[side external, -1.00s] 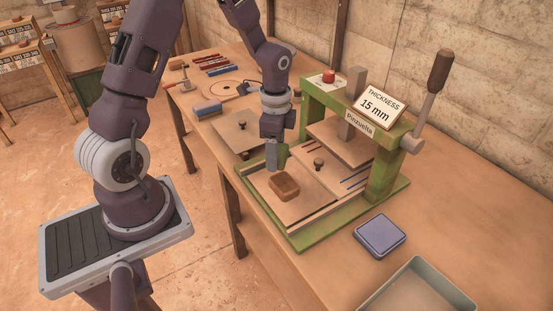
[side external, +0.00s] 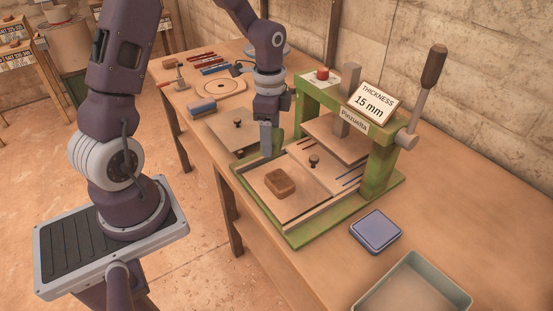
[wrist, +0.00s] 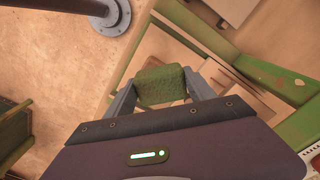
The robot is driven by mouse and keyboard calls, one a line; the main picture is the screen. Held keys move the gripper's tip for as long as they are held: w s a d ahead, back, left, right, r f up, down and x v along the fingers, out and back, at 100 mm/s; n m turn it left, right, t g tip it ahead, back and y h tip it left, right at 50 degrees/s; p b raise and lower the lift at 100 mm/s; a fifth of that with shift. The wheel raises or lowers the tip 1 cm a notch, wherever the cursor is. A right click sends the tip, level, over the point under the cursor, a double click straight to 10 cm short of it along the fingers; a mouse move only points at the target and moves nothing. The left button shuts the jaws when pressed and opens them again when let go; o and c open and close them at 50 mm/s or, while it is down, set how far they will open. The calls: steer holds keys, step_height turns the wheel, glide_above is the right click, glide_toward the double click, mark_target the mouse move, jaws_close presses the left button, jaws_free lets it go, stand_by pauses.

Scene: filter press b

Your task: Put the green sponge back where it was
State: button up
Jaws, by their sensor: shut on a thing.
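The green sponge (wrist: 160,86) is between the two fingers of my gripper (wrist: 162,92) in the wrist view. In the side view my gripper (side external: 267,150) points down at the left rear corner of the green-framed press (side external: 372,172). It is shut on the sponge, which shows there only as a small green patch partly hidden behind the fingers (side external: 278,140). I cannot tell the exact height of the sponge above the press edge.
A brown block (side external: 280,183) lies on the press bed, beside a board with a dark knob (side external: 314,161). A blue box (side external: 376,231) and a grey tray (side external: 415,285) stand at the right front. The table at the right is bare.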

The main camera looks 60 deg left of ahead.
steer(key=shift+d, duration=0.1)
steer(key=w+d+f+m, duration=0.15)
steer(key=d+m, duration=0.25)
steer(key=d, duration=0.8)
steer(key=m, duration=0.5)
glide_above(330, 263)
step_height(330, 263, down, 2)
step_height(330, 263, down, 10)
steer(key=o, duration=1.3)
steer(key=shift+f, duration=0.1)
